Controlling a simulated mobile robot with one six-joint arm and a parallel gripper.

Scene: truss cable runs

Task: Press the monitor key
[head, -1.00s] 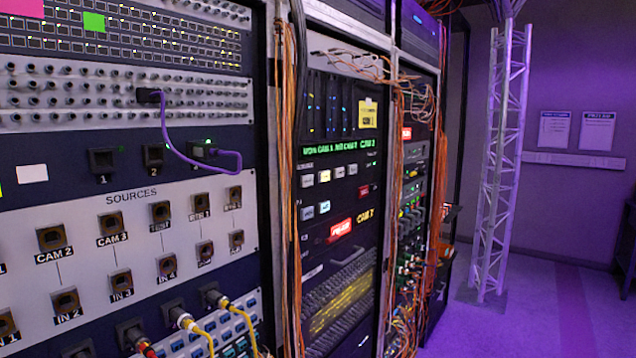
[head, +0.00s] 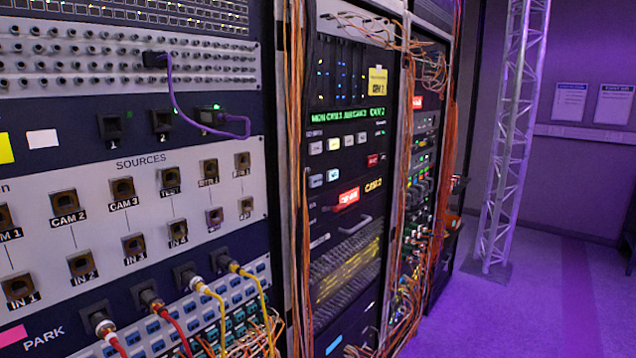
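A key panel (head: 345,165) sits in the middle rack, below a line of green display text (head: 345,116). Its upper row has several pale keys, among them a left one (head: 315,148). A lower row has two pale blue-white keys, one of them at the left (head: 315,181). A brightly lit red key (head: 348,197) sits below them, and a darker red key (head: 373,160) is at the right. The small labels are too blurred to tell which key is the monitor key. My gripper is not in view.
The left rack holds a sources patch panel (head: 140,220) with a purple cable (head: 181,113) and red and yellow cables (head: 262,298). Orange cables (head: 297,190) hang between the racks. A truss tower (head: 512,130) stands at the right on open purple floor (head: 510,310).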

